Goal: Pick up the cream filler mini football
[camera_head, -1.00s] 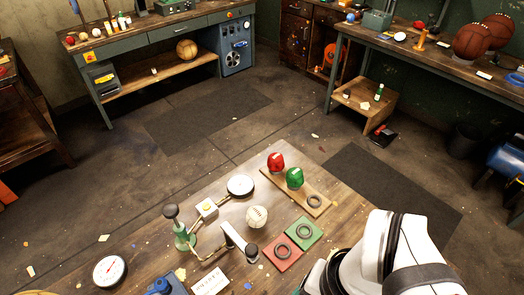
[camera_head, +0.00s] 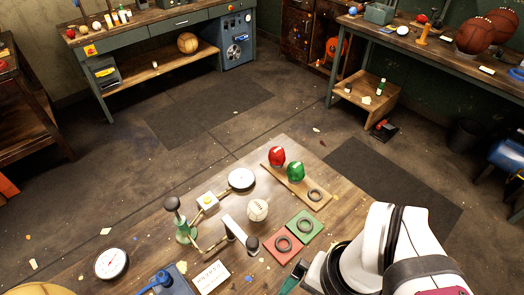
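The cream mini football (camera_head: 257,210), a small ball with a dark mark on it, sits on the wooden workbench (camera_head: 140,235) near its middle. It stands free, between a metal lever fixture (camera_head: 240,235) and a board with red and green balls. My white arm comes in at the bottom right, to the right of and nearer than the cream ball. A dark green part at its end, probably my gripper (camera_head: 293,277), shows at the bottom edge, apart from the ball. Its fingers are not clear, and I cannot see anything held.
A red ball (camera_head: 276,157) and a green ball (camera_head: 295,171) sit on a wooden board (camera_head: 309,198) behind the cream ball. Red (camera_head: 281,246) and green (camera_head: 305,227) ring pads lie at its right.

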